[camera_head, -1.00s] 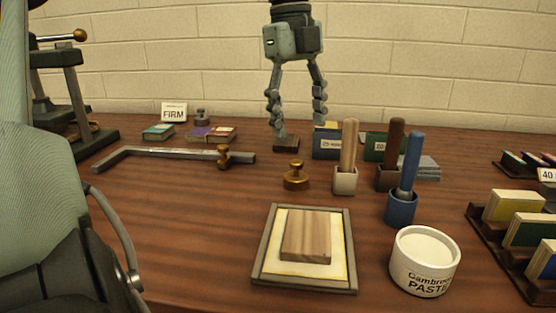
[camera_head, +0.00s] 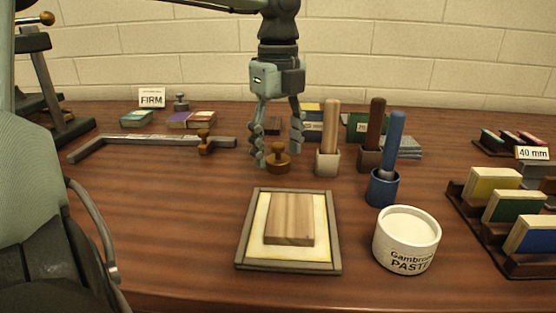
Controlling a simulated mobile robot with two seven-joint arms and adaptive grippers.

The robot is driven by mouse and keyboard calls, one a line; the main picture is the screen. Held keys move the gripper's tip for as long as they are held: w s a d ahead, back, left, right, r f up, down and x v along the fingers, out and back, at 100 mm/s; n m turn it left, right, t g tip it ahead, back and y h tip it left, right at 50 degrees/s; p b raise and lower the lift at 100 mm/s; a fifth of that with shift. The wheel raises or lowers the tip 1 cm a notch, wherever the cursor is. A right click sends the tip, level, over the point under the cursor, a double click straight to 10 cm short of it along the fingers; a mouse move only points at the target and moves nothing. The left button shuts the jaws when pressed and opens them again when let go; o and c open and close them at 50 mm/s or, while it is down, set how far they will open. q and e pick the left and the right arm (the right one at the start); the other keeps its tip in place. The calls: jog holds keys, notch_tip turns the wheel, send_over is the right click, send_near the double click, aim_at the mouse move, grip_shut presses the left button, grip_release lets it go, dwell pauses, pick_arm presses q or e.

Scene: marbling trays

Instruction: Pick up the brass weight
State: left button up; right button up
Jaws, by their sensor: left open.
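The brass weight (camera_head: 278,160), a round base with a small knob, stands upright on the wooden table in the middle of the head view. My left gripper (camera_head: 278,150) points down over it, open, with one finger at each side of the weight. The left finger reaches down beside its base and the right finger ends a little higher. I cannot tell whether either finger touches it. My right gripper is not in view.
Handled tools in holders (camera_head: 327,162) stand close to the right of the weight. A framed tray (camera_head: 243,243) with a wooden block lies in front, a paste tub (camera_head: 406,243) to its right. An L-shaped bar (camera_head: 110,144) with a brass knob (camera_head: 204,141) lies left.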

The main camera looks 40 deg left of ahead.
pick_arm(q)
grip_shut()
jog(key=shift+r, duration=0.1)
dwell(0.4)
